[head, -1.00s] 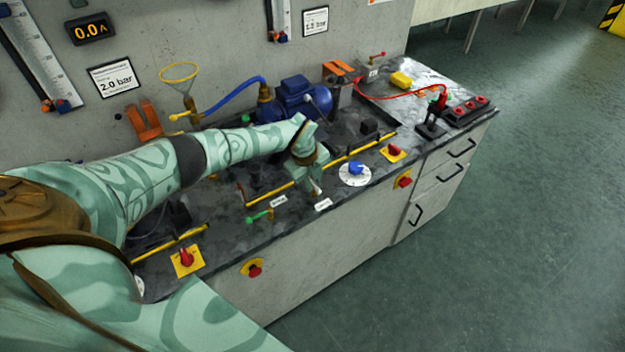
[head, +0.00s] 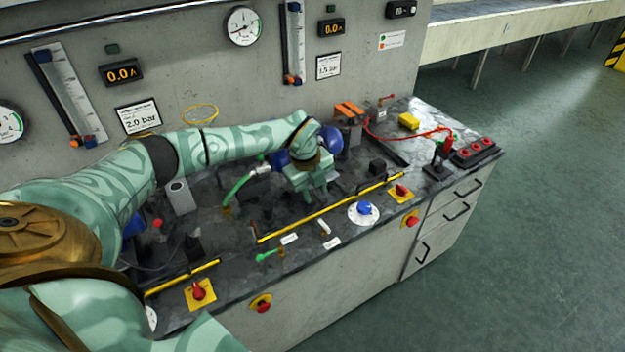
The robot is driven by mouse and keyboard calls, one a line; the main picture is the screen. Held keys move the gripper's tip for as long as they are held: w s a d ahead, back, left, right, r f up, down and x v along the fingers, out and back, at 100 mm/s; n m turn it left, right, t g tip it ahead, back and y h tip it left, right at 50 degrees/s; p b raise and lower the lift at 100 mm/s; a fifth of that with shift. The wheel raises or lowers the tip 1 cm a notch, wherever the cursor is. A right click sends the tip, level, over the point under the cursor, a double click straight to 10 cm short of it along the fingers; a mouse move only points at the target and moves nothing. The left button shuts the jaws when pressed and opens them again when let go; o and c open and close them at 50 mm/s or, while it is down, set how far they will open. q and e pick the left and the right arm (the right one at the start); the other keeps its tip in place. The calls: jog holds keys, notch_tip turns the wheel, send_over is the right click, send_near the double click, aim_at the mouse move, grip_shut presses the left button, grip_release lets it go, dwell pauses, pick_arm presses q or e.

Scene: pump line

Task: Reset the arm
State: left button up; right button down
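My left arm reaches in from the left over the dark bench top (head: 225,297). Its pale green patterned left gripper (head: 316,186) is above the middle of the bench, behind the yellow rail (head: 335,208) in the picture. The fingertips are too small and turned to show whether they are open or shut, and I see nothing clearly held. The wrist partly hides the blue pump (head: 330,139). My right gripper is not in view.
A red cable (head: 405,137) runs at the right. Gauges and displays (head: 122,72) hang on the wall. Open floor (head: 520,240) lies at right.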

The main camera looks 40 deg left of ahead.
pick_arm(q)
jog(key=shift+s+r, duration=0.2)
jog(key=shift+r, duration=0.9)
